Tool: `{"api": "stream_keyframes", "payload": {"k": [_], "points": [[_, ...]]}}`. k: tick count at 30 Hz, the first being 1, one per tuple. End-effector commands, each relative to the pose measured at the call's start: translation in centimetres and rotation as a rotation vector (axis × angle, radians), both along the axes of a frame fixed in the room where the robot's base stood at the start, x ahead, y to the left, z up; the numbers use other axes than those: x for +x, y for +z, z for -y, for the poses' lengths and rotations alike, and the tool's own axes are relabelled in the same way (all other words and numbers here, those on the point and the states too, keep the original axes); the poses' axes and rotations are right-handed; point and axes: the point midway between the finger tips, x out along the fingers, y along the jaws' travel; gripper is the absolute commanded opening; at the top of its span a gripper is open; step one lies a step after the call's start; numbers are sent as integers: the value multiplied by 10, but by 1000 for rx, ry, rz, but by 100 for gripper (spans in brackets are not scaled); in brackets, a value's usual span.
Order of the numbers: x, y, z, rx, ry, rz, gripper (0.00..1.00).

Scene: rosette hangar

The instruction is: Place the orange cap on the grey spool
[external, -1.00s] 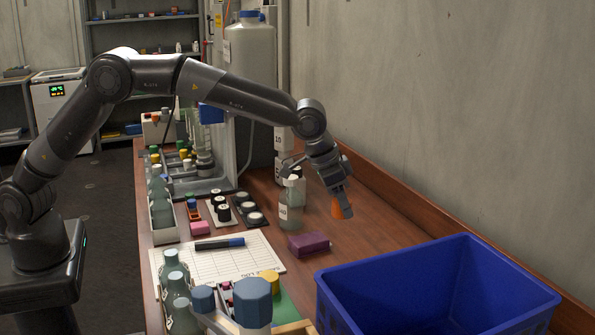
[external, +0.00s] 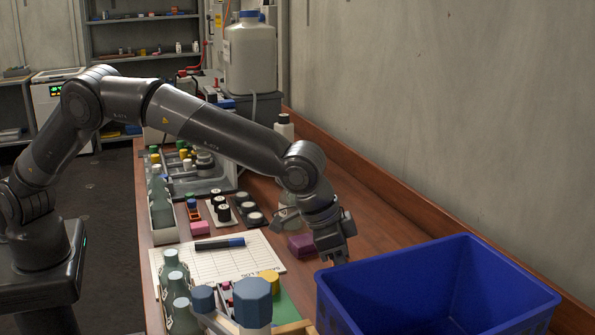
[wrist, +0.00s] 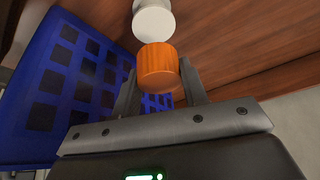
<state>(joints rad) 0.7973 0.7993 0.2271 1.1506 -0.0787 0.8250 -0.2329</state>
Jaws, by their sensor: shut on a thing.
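The cap is hidden in the external view. A pale grey-white round piece (wrist: 153,19), which looks like the grey spool, shows just beyond the cap in the wrist view. I cannot tell whether the two touch. I cannot make out the spool in the external view.
The blue bin (external: 490,240) stands close to the right of my gripper and also fills the left of the wrist view (wrist: 60,90). A sheet with a marker (external: 219,244) lies left.

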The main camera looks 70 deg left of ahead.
Motion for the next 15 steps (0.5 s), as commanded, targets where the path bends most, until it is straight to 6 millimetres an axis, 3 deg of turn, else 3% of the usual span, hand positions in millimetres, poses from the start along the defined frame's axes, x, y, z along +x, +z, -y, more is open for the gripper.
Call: {"api": "stream_keyframes", "payload": {"k": [9,15], "points": [[0,-45,0,1,0,-1,19],[0,-49,0,0,0,0,19]]}}
